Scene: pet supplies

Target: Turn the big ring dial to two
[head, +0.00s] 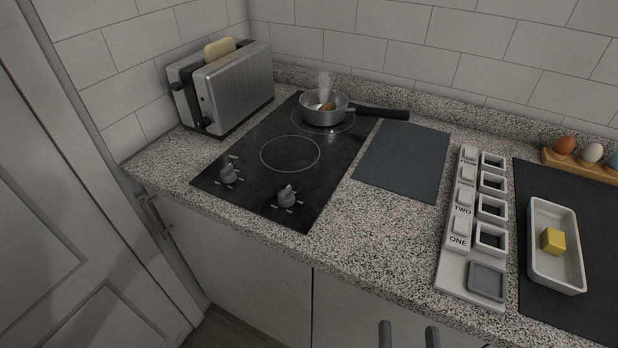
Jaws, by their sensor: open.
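A black cooktop (254,188) is set in the counter. Two grey dials stand along its front edge: the left dial (229,174) and the right dial (287,196). Small pale marks surround each; they are too small to read, and I cannot tell each dial's setting. One bare ring (290,136) is drawn in the middle of the cooktop; another ring lies behind it, partly hidden under a pan (324,114). I cannot tell which dial serves which ring. My gripper (408,337) shows as two dark fingertips at the bottom edge, apart and empty, well right of the dials.
The steaming pan's black handle points right. A toaster (235,85) with bread stands back left. A dark mat (404,160) lies right of the cooktop. Further right are a board labelled with number words (456,262), a white dish (555,281) with a yellow block, and an egg rack (579,167).

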